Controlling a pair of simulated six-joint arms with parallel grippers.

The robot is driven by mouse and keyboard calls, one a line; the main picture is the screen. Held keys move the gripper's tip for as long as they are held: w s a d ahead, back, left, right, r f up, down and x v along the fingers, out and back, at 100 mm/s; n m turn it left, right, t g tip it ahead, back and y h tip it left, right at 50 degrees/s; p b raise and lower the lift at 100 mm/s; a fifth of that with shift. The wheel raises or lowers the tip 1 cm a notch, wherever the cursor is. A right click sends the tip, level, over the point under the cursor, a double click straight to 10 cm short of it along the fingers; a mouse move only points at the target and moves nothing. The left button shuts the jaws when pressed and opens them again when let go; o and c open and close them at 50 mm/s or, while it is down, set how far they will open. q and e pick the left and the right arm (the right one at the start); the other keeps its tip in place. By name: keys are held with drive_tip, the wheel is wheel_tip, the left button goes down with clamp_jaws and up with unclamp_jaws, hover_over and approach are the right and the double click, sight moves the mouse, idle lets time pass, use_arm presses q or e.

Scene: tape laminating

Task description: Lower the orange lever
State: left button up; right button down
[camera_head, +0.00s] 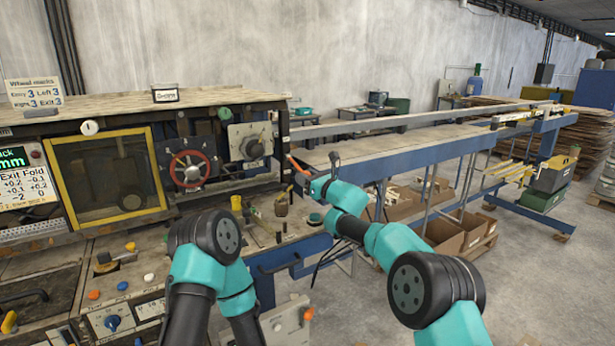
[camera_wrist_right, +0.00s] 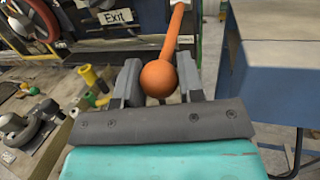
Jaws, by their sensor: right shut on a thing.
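The orange lever (camera_head: 297,163) stands at the right end of the machine, by the near end of the long table. In the right wrist view its round orange knob (camera_wrist_right: 158,78) sits between my two grey fingers, and its shaft (camera_wrist_right: 173,30) runs up and away from them. My right gripper (camera_head: 309,176) is shut on the lever at the knob; it shows in the right wrist view too (camera_wrist_right: 160,85). In the head view the gripper is small and partly hides the lever's lower end. My left arm shows at the lower middle, but its gripper is not visible.
A red handwheel (camera_head: 190,171) and a yellow-framed window (camera_head: 108,178) are on the machine front, left of the lever. The long blue-edged table (camera_head: 420,150) stretches right. In the wrist view, a blue panel (camera_wrist_right: 280,60) is close at right and yellow-capped fittings (camera_wrist_right: 90,76) are at left.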

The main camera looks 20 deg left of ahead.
drive_tip(key=c, duration=0.8)
unclamp_jaws()
drive_tip(key=shift+o, duration=0.2)
drive_tip(key=shift+d, duration=0.15)
drive_tip(key=v, duration=1.7)
drive_tip(key=shift+s, duration=0.1)
